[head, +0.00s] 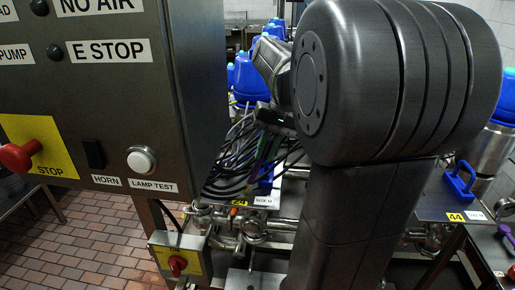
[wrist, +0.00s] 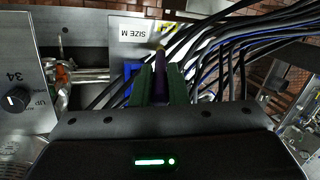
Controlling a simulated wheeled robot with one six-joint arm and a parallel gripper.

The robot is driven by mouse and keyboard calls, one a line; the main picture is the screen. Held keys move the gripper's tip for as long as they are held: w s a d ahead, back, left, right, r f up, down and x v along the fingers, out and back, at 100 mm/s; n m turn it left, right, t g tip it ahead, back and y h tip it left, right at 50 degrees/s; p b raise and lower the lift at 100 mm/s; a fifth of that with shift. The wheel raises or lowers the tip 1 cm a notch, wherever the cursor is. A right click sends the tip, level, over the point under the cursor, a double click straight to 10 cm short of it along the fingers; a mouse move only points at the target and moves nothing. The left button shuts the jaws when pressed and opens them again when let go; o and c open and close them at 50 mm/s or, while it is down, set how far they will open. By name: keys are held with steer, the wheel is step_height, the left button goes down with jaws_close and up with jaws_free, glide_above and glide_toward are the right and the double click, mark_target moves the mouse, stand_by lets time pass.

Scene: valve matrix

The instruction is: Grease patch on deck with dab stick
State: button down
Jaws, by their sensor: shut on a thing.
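My gripper (wrist: 161,75) is shut on a dark purple stick, which I take for the dab stick (wrist: 159,72), held between two green fingers. The stick's brownish tip points away from me toward a pale plate labelled SIZE M (wrist: 122,28). I cannot tell whether the tip touches it. In the head view the same plate (head: 222,193) lies below my gripper (head: 268,148), partly hidden by cables and my arm. I cannot make out a grease patch on it.
Many dark cables (wrist: 225,45) run close beside the stick. A blue part (wrist: 132,71) sits left of the fingers. A control cabinet (head: 195,100) stands at left in the head view. A second plate with a blue handle (head: 459,184) is at right.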

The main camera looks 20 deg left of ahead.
steer(key=shift+w+d, duration=0.1)
steer(key=shift+d, duration=0.45)
steer(key=shift+r, duration=3.1)
steer(key=shift+r, duration=1.4)
